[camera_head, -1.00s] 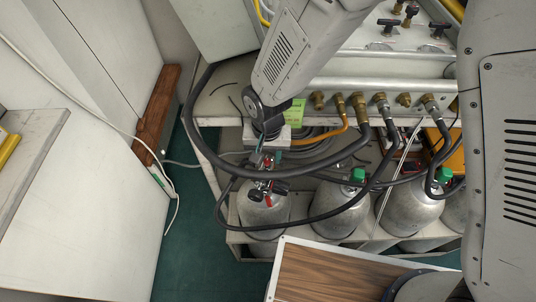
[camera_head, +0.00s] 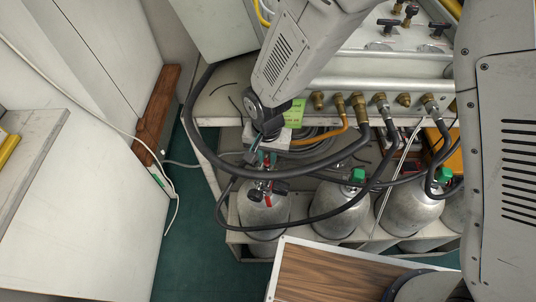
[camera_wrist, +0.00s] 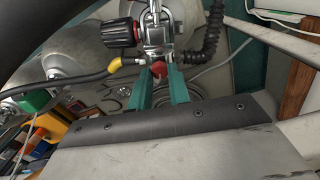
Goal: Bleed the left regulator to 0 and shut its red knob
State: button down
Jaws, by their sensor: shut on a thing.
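The left regulator (camera_wrist: 157,38) is a chrome body on the neck of the leftmost grey cylinder (camera_head: 262,214). Its small red knob (camera_wrist: 159,69) sits between the teal fingertips of my gripper (camera_wrist: 160,76) in the wrist view, and the gripper is shut on it. In the head view my gripper (camera_head: 266,159) points down just above the regulator, and the knob is mostly hidden there. A larger black knob with a red band (camera_wrist: 122,33) sticks out on the regulator's left. No gauge reading can be made out.
Thick black hoses loop in front of the other cylinders (camera_head: 340,205). A wooden-topped box (camera_head: 335,275) stands in front; green floor (camera_head: 195,245) is clear at left.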

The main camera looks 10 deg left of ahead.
aim_at(267, 160)
jog(key=c, duration=1.3)
grip_release()
jog(key=shift+r, duration=0.1)
jog(key=shift+r, duration=3.85)
